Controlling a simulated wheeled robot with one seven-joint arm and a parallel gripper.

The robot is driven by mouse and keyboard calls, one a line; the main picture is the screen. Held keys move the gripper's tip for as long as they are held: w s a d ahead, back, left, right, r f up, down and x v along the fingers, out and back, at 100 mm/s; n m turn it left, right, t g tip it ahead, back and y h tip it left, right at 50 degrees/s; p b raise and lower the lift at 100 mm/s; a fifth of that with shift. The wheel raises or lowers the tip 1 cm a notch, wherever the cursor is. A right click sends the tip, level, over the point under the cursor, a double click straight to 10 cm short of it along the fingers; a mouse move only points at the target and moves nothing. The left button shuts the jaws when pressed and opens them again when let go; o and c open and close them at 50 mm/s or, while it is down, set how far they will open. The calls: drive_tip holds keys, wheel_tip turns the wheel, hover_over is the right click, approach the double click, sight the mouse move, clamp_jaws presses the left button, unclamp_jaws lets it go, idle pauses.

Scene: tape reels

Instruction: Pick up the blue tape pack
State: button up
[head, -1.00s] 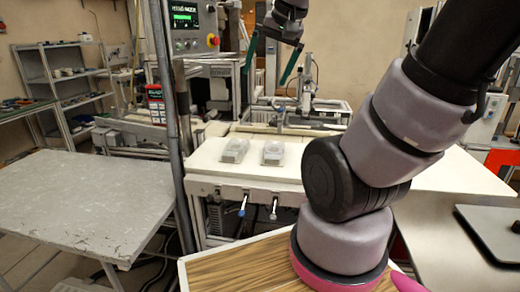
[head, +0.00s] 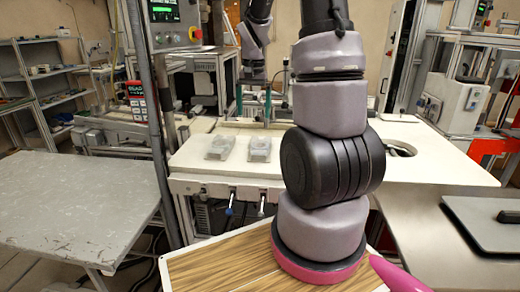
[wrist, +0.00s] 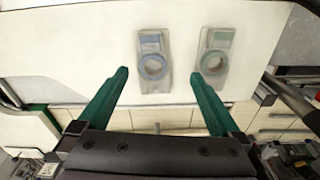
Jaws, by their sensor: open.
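The blue tape pack (wrist: 152,60) lies flat on a pale table, a clear case around a blue ring with a blue label. A similar pack with green parts (wrist: 213,58) lies to its right in the wrist view. The head view shows two clear packs side by side, a left one (head: 219,147) and a right one (head: 259,149); their colours are too faint there to tell apart. My gripper (head: 253,122) is open and empty, green fingers pointing down, above the table. In the wrist view the blue pack appears between the fingertips (wrist: 159,73), apart from them.
The pale table (head: 195,180) has bare space around the packs, and levers hang at its front edge. A grey post (head: 150,120) stands left of it. A grey worktable (head: 75,195) is at left. Machinery (head: 205,80) stands behind the packs.

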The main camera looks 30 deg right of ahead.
wheel_tip(320, 180, down, 5)
drive_tip(key=w+d, duration=0.1)
drive_tip(key=d, duration=0.1)
hover_over(258, 150)
drive_tip(key=shift+g, duration=0.4)
wheel_tip(258, 150, down, 4)
drive_tip(key=shift+w+d+f, duration=0.1)
drive_tip(key=shift+w+f, duration=0.05)
drive_tip(key=shift+f, duration=3.05)
drive_tip(key=c, duration=1.2)
